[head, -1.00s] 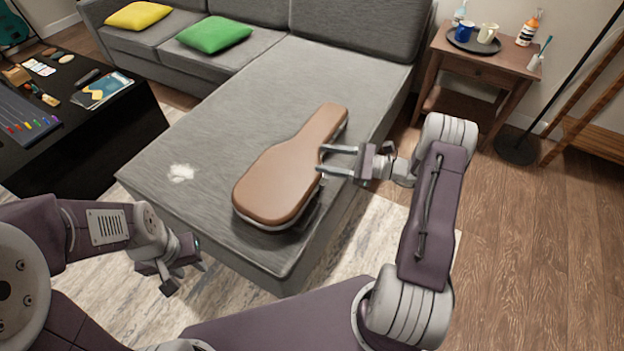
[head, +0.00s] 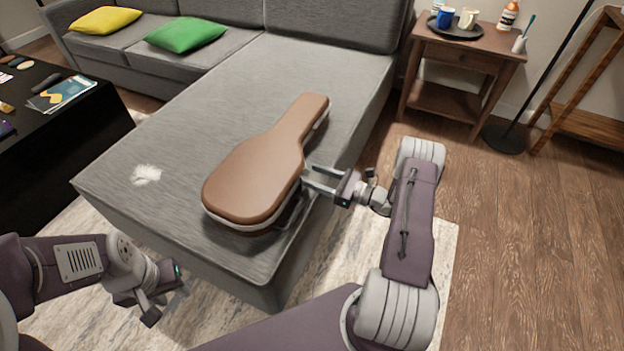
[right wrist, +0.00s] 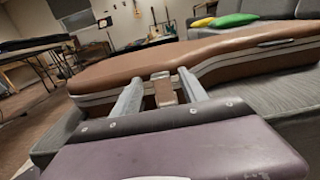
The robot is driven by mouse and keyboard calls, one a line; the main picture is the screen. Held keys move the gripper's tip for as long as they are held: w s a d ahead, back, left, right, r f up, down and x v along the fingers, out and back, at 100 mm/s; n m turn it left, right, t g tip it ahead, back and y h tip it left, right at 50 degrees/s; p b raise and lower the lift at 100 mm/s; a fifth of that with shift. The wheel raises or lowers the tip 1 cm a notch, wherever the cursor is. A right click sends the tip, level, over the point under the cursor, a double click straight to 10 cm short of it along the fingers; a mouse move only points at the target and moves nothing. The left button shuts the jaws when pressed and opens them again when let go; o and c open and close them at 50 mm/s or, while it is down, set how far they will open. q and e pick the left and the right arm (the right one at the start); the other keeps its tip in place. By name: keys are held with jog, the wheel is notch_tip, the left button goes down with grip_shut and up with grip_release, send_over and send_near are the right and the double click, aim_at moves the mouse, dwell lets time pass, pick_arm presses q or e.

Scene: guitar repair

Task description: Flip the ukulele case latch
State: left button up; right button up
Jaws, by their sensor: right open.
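The brown ukulele case (head: 262,172) lies closed on the grey sofa's chaise, its neck pointing away from me. In the right wrist view, the case (right wrist: 215,48) shows its light metal rim. A small brown latch (right wrist: 165,92) with a metal plate is on the side of the case. My right gripper (head: 305,178) is open at the right side of the case, near its waist. In the right wrist view, its two fingers (right wrist: 160,92) stand on either side of the latch; contact is unclear. My left gripper (head: 160,295) is open and empty, in front of the chaise.
The grey chaise (head: 150,215) carries the case and a white patch (head: 146,174). A black table (head: 60,135) stands at left. A wooden side table (head: 465,60) with a tray of cups is at the back right.

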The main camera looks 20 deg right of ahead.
jog(key=shift+x, duration=0.8)
grip_shut()
dwell(0.8)
